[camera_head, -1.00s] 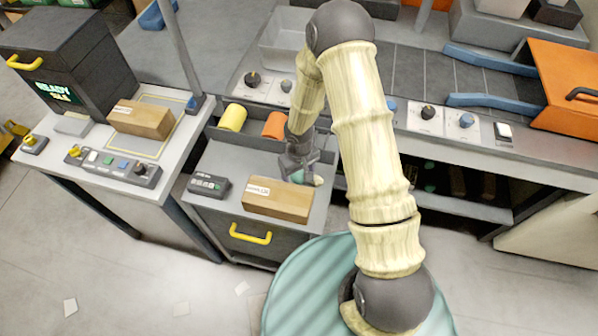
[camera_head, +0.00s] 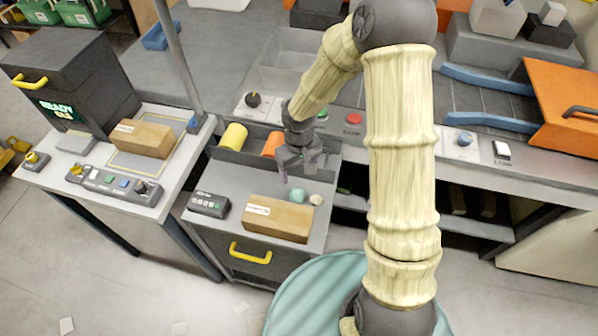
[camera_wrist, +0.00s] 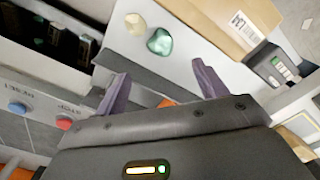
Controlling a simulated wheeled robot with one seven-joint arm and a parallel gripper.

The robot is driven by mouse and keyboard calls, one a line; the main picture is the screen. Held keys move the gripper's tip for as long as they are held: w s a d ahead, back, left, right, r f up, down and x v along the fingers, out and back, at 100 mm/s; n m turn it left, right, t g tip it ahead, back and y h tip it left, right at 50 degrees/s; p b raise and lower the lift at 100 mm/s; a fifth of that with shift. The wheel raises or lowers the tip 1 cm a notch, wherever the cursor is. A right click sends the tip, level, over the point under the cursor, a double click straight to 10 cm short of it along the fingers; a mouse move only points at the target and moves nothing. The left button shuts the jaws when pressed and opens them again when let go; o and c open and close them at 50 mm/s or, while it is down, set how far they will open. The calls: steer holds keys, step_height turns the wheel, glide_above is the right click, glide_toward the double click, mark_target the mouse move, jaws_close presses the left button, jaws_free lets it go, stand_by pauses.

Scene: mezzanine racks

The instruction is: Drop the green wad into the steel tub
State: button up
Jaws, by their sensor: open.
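The green wad (camera_head: 297,195) lies on the grey worktop behind a cardboard box, beside a small beige lump (camera_head: 316,199). In the wrist view the green wad (camera_wrist: 160,41) is a shiny rounded lump beyond my fingertips. My gripper (camera_head: 298,174) hangs above the worktop just behind the wad. In the wrist view my gripper (camera_wrist: 160,74) has its purple fingers spread wide, with nothing between them. The steel tub (camera_head: 283,80) stands on the rear counter, behind and above my gripper. My arm covers part of its right side.
The cardboard box (camera_head: 277,219) lies in front of the wad, with a dark keypad device (camera_head: 208,204) to its left. Yellow (camera_head: 233,137) and orange (camera_head: 272,145) rolls sit in a trough behind. A metal post (camera_head: 176,58) rises left of the tub.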

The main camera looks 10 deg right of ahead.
stand_by(0.4)
steer(key=s+d+r+m+t, duration=0.2)
steer(key=s+d+r+m, duration=0.3)
steer(key=s+d+r, duration=0.5)
step_height(320, 180, up, 4)
steer(key=shift+s+r+t, duration=0.1)
steer(key=shift+s+t, duration=0.2)
steer(key=shift+s, duration=0.45)
steer(key=shift+c, duration=0.2)
